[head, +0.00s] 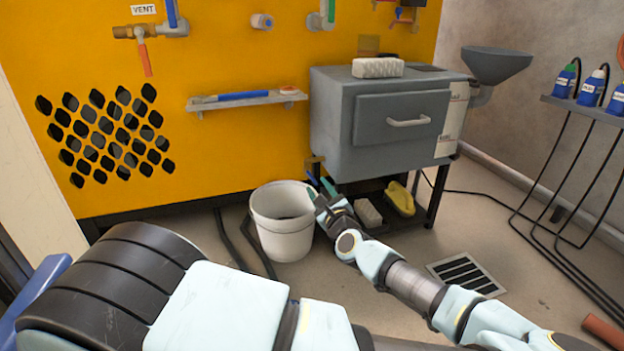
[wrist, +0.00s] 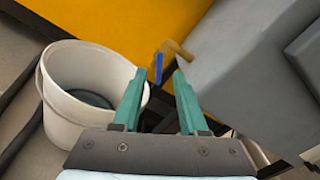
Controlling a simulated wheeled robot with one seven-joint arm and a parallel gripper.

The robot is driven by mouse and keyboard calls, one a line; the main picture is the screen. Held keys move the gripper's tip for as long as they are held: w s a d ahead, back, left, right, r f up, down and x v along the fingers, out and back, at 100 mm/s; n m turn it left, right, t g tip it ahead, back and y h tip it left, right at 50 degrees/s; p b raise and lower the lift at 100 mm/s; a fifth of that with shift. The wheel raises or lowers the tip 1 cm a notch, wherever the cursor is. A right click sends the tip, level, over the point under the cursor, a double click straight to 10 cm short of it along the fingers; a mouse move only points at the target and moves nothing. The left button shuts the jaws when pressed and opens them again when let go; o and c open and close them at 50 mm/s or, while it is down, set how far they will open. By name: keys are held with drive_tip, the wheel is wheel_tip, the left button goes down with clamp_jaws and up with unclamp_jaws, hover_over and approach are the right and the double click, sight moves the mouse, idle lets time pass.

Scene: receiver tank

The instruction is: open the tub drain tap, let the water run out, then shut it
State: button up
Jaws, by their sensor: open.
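The grey tub (head: 340,130) stands on a dark frame against the yellow panel. The tub's drain tap (head: 316,162) is brass and sits low at its left corner. In the wrist view the brass tap (wrist: 176,48) has a blue lever (wrist: 158,66) hanging down from it. My gripper (head: 321,183) is open, with its teal fingers just below and in front of the tap. In the wrist view my gripper (wrist: 160,76) points at the lever, which shows between the fingertips. I cannot tell whether they touch it. No water stream is visible.
A white bucket (head: 284,232) stands on the floor left of my gripper, dark inside; it also shows in the wrist view (wrist: 62,105). A yellow item (head: 401,198) lies on the lower shelf. Hoses run behind the bucket. A floor drain grate (head: 466,274) lies to the right.

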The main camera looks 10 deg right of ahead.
sight(310, 176)
drive_tip(key=w, duration=0.2)
drive_tip(key=w+b, duration=0.1)
drive_tip(key=w, duration=0.1)
drive_tip(key=shift+a+f, duration=0.1)
drive_tip(key=shift+a, duration=0.2)
drive_tip(key=shift+w, duration=0.8)
clamp_jaws()
drive_tip(key=shift+a, duration=0.1)
